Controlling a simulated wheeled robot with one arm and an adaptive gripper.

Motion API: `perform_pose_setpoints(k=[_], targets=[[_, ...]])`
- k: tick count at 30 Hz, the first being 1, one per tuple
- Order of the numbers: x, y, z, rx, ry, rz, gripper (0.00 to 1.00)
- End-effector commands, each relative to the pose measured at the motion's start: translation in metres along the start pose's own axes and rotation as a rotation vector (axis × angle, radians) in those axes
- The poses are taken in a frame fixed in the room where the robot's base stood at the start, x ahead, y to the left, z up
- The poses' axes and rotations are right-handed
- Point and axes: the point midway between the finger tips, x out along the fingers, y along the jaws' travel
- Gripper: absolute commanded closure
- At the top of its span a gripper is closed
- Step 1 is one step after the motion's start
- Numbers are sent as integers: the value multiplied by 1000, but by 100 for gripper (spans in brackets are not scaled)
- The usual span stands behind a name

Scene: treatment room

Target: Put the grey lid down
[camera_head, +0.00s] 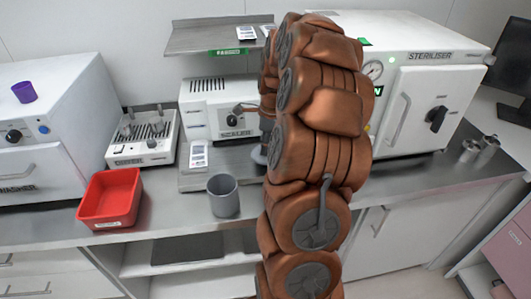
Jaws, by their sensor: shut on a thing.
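My copper-coloured arm rises through the middle of the view and hides most of my gripper (265,135). Only a dark sliver of the gripper shows at the arm's left edge, in front of the sealer. It is shut on the grey lid (259,156), of which only a small rounded left part shows; the rest is behind my arm. I cannot tell whether the lid touches the surface below. An open-topped grey cup (223,196) stands upright near the counter's front edge, left of my arm and nearer than the lid.
A red bin (110,197) stands on the counter (165,217) at left. A white sealer (212,105) stands behind the cup, under a shelf (205,38). A steriliser (425,100) is at right, with metal canisters (486,150) beside it. Counter between bin and cup is clear.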

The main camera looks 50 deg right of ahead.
Motion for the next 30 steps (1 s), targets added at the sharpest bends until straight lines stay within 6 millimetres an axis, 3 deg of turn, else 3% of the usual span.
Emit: perform_pose_setpoints(k=[10, 23, 24, 30], targets=[[32, 0, -4, 1, 1, 3, 100], [40, 0, -5, 0, 0, 1, 100], [39, 0, -4, 0, 0, 1, 76], [38, 0, -4, 0, 0, 1, 55]])
